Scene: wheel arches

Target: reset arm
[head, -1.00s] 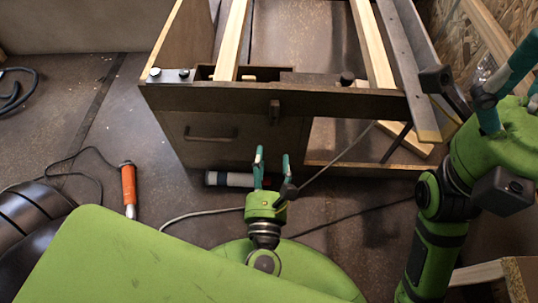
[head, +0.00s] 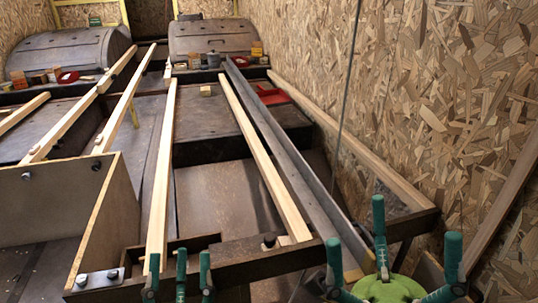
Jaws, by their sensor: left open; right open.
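My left gripper (head: 180,272) shows at the bottom edge of the head view, left of centre. Its teal fingers point up and stand apart, with nothing between them. It appears in front of the near end of the wooden frame. My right gripper (head: 390,245) is at the bottom right, with its green palm in view. Its teal fingers are spread wide and empty, in front of the frame's near right corner. Both arms are mostly hidden below the picture.
A dark bench frame (head: 250,262) with long wooden slats (head: 262,165) and a metal rail (head: 285,160) runs away from me. Two dark wheel arches (head: 68,52) stand at the back with small items. A chipboard wall (head: 450,100) closes the right side; a wooden panel (head: 102,222) stands left.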

